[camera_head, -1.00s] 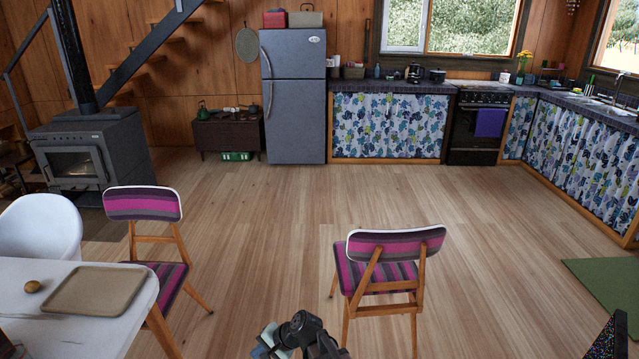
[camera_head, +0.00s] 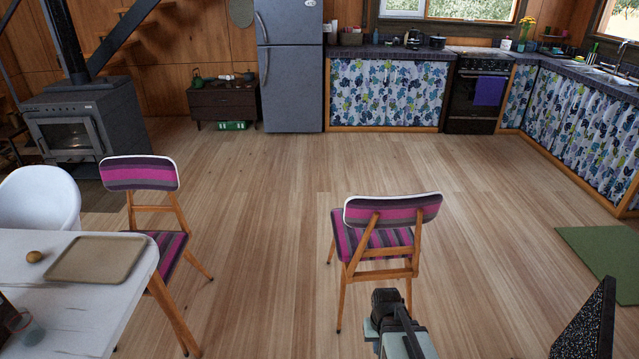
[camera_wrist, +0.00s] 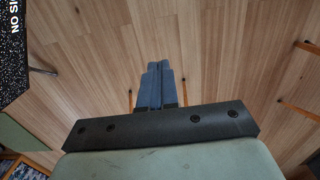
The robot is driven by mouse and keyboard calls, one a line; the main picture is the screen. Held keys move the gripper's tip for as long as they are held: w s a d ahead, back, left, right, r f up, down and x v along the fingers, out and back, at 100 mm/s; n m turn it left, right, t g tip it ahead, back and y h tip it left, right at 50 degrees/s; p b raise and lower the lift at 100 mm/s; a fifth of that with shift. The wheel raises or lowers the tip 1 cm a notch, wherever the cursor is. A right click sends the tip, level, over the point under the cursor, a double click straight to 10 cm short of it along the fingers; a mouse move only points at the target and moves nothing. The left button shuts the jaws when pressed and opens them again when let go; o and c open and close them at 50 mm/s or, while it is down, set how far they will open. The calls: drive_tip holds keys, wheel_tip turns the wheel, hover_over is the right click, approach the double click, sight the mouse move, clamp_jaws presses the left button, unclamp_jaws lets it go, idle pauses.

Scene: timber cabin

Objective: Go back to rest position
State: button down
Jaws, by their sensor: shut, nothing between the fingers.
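My gripper (camera_wrist: 160,84) shows in the wrist view with its two blue-grey fingers pressed together and nothing between them. Wooden floor lies beyond the fingertips. In the head view, part of my arm shows at the bottom, right of centre, just in front of the striped chair (camera_head: 393,212). The fingers cannot be made out there.
A white table (camera_head: 75,290) with a tan tray (camera_head: 96,259) and a small brown round item (camera_head: 35,256) stands at the left. Another striped chair (camera_head: 140,172) and a white chair (camera_head: 40,200) are beside it. A speckled dark panel (camera_head: 590,325) is at lower right. The middle floor is clear.

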drive_tip(key=s+f+g, duration=0.3)
drive_tip(key=s+f, duration=0.6)
drive_tip(key=s, duration=0.5)
drive_tip(key=s+f+g, duration=0.3)
drive_tip(key=s+f, duration=0.6)
drive_tip(key=s, duration=0.5)
